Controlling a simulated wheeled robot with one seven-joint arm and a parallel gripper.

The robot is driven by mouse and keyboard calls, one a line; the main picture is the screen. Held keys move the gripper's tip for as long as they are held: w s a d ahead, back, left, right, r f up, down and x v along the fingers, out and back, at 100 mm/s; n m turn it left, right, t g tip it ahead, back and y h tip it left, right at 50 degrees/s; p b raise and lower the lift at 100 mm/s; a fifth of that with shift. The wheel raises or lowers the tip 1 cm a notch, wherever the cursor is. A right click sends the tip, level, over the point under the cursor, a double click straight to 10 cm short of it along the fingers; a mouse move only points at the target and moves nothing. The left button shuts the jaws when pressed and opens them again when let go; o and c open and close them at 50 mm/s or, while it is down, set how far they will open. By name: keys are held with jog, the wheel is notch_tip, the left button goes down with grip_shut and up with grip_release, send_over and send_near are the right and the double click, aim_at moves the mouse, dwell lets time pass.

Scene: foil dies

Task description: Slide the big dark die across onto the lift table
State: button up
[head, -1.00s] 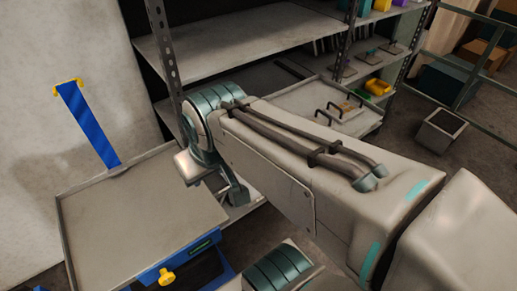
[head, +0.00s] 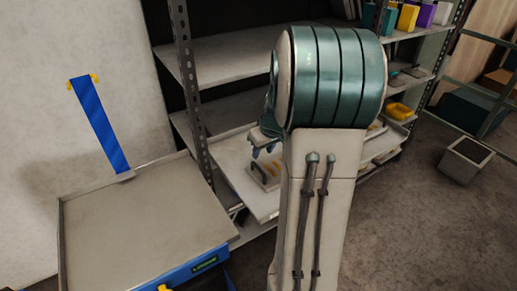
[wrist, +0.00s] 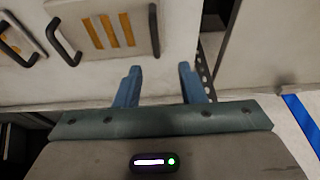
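A pale die plate (head: 255,178) with orange slots and dark handles lies on the pull-out shelf, partly behind my arm. In the wrist view the orange-slotted plate (wrist: 133,22) lies beyond my fingers, with a dark handle at its left. I cannot make out a clearly dark big die. My gripper (wrist: 158,68) is open and empty above the shelf edge; it shows small in the head view (head: 266,150).
The shelf rack (head: 205,130) has a steel post between the lift table and the dies. Coloured boxes (head: 407,17) and a yellow bin (head: 398,111) sit on shelves at right. A grey crate (head: 466,160) stands on open floor. A gap (wrist: 211,50) separates the shelf from the panel at right.

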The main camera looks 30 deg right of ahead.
aim_at(259, 167)
jog(key=shift+w+d+f, duration=0.2)
jog(key=shift+d+f, duration=0.25)
jog(key=shift+f, duration=0.3)
jog(key=b+x, duration=0.6)
jog(key=x, duration=0.5)
jog(key=shift+f+b, duration=0.15)
jog(key=shift+b, duration=0.2)
grip_shut()
